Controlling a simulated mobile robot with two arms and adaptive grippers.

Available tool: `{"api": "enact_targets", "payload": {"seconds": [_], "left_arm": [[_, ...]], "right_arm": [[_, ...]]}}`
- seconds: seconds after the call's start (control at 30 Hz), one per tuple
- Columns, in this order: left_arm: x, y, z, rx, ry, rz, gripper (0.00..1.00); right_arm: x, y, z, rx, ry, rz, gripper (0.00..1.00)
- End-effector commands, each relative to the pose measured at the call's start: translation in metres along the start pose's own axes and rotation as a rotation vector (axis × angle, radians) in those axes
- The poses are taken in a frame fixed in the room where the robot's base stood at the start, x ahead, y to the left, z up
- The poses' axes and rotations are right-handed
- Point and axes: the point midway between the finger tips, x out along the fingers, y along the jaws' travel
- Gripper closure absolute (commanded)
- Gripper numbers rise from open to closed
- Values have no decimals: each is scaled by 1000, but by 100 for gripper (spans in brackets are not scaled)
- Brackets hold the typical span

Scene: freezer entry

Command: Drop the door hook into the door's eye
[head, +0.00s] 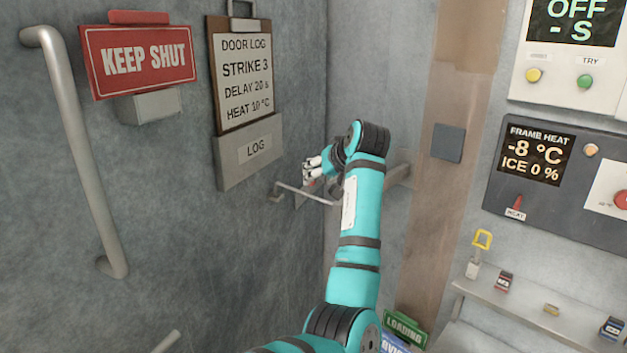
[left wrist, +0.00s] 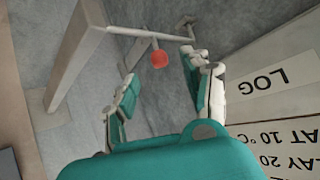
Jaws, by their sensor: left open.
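My left gripper (head: 314,168) is near the corner by the door, just above the door hook (head: 308,192), a thin metal rod. In the left wrist view the gripper (left wrist: 160,72) is open, with its fingers apart. The hook's rod (left wrist: 135,33) crosses beyond the fingertips, with a red knob (left wrist: 158,60) hanging between them in the picture. A small metal fitting on the door (head: 275,194), apparently the eye, is at the rod's left end. It also shows in the wrist view (left wrist: 187,22). I cannot tell whether the hook's tip is in it.
The grey door carries a long handle (head: 78,150), a red KEEP SHUT sign (head: 138,60) and a door log board (head: 243,75) with a LOG box (head: 250,152) close left of the gripper. Control panels (head: 545,165) and a shelf (head: 535,312) are at the right.

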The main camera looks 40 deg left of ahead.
Motion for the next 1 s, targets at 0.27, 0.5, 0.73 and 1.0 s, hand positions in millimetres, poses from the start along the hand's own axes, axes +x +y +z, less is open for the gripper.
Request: {"api": "enact_targets", "payload": {"seconds": [0.27, 0.5, 0.73, 1.0], "left_arm": [[-31, 0, 0, 0, 0, 0, 51], [-33, 0, 0, 0, -1, -1, 51], [-22, 1, 16, 21, -5, 2, 75], [12, 8, 79, 122, -13, 37, 100]], "right_arm": [[0, -1, 0, 0, 0, -1, 60], [0, -1, 0, 0, 0, -1, 60], [0, -1, 0, 0, 0, -1, 60], [0, -1, 0, 1, 0, -1, 60]]}}
